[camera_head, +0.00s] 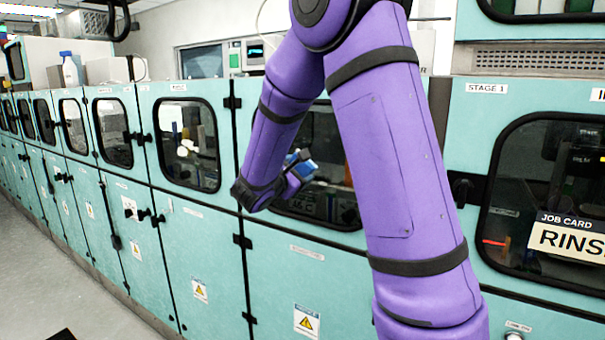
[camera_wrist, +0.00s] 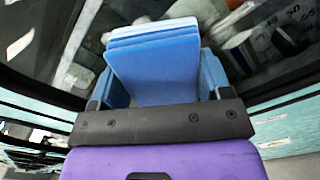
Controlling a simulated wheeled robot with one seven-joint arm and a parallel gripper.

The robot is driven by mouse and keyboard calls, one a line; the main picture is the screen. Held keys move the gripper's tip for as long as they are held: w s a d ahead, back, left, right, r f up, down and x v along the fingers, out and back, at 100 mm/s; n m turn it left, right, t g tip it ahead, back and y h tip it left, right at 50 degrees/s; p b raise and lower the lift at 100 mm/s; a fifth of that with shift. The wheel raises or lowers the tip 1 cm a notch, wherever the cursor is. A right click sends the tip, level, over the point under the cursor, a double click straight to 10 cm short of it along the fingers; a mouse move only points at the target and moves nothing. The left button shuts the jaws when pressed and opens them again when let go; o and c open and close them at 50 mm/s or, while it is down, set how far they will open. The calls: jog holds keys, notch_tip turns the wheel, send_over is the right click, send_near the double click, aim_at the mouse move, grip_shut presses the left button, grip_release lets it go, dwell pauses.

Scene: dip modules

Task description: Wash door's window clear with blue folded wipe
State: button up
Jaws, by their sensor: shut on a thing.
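The blue folded wipe (camera_wrist: 158,65) sits between the two fingers of my gripper (camera_wrist: 160,88) in the wrist view, its layered far edge towards the dark window glass. My gripper also shows in the head view (camera_head: 296,172), shut on the wipe, in front of a door's window (camera_head: 335,190) in the middle of the machine row. My purple arm covers much of that window and door. I cannot tell whether the wipe touches the glass. The glass in the wrist view (camera_wrist: 262,75) shows shapes behind it or reflected in it; any dirt on it is not clear.
Teal machine doors with black-framed windows (camera_head: 188,145) run to the left. At the right is a STAGE 1 door with a window (camera_head: 550,200) and a RINSE job card (camera_head: 568,236). Black latches (camera_head: 461,190) stick out from the doors. The floor (camera_head: 70,310) at lower left is mostly clear.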

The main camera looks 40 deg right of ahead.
aim_at(292, 160)
jog(key=shift+w+a, duration=0.25)
jog(key=shift+w, duration=0.5)
jog(key=shift+w+a, duration=0.25)
jog(key=shift+w, duration=0.55)
jog(key=shift+w+a, duration=0.25)
jog(key=shift+w, duration=0.5)
jog(key=shift+r, duration=1.5)
jog(key=shift+s+d, duration=0.25)
jog(key=shift+s, duration=0.65)
jog(key=shift+s+d, duration=0.25)
jog(key=shift+s, duration=0.6)
jog(key=shift+s+d, duration=0.65)
jog(key=shift+s, duration=0.95)
jog(key=shift+s+d, duration=0.6)
jog(key=shift+s, duration=1.05)
jog(key=shift+s+d, duration=0.65)
jog(key=shift+s, duration=0.95)
jog(key=shift+w+a, duration=0.4)
jog(key=shift+w, duration=0.45)
jog(key=shift+w+a, duration=0.35)
jog(key=shift+w, duration=0.45)
jog(key=shift+w+a, duration=0.55)
jog(key=shift+w, duration=1.1)
jog(key=shift+w+a, duration=0.5)
jog(key=shift+w, duration=1.15)
jog(key=shift+w+a, duration=0.55)
jog(key=shift+w, duration=1.1)
